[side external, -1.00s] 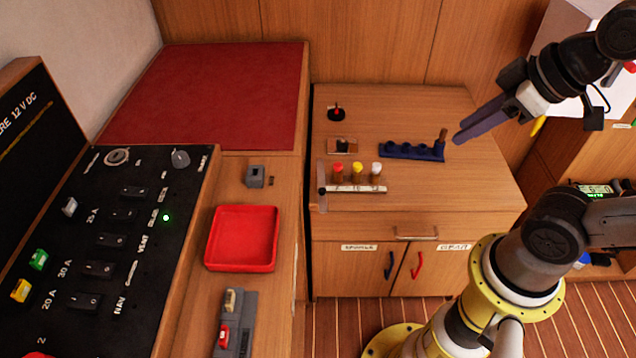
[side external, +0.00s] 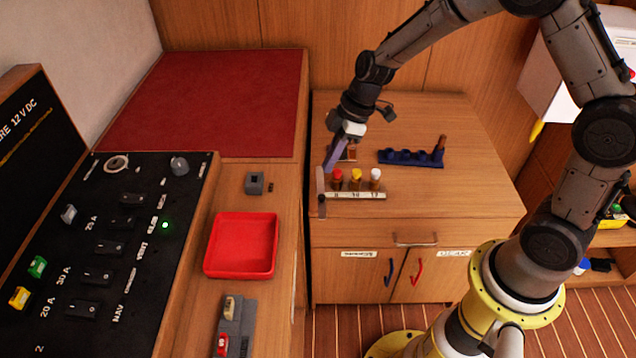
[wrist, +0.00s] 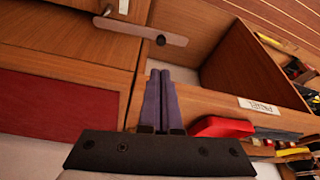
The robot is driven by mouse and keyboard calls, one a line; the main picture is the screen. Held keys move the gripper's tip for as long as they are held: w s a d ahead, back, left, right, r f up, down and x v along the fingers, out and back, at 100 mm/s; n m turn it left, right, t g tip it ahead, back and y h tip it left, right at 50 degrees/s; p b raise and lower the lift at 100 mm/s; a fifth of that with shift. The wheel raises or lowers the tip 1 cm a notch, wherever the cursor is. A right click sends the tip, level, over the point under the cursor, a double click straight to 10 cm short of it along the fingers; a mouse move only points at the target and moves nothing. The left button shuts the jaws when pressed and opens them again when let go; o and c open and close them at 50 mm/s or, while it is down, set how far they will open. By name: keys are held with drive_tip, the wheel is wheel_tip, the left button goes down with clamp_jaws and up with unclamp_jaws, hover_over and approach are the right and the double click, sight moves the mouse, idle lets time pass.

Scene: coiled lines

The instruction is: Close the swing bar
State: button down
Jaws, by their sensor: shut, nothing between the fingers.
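The swing bar appears to be the narrow pinkish bar (side external: 320,180) at the left end of the labelled vial rack, near the counter's left edge. In the side view it stands nearly upright in the picture, with a dark piece at its lower end. A pinkish bar (wrist: 150,29) with a dark knob also shows in the wrist view, beyond my fingertips. My gripper (side external: 328,168) is shut and empty, its tips beside the bar's upper end. I cannot tell whether they touch it. The shut fingers show in the wrist view (wrist: 160,74).
Three vials with red, yellow and white caps (side external: 356,178) stand in the rack (side external: 356,195) just right of my fingertips. A blue holder (side external: 410,158) lies farther right. A red tray (side external: 242,246) sits on the left counter. The counter's right front is clear.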

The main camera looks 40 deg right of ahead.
sight(319, 197)
drive_tip(key=x, duration=0.9)
drive_tip(key=shift+f, duration=0.4)
drive_tip(key=shift+s+d+n+g, duration=0.2)
drive_tip(key=shift+s+n+g, duration=0.1)
drive_tip(key=shift+n, duration=0.5)
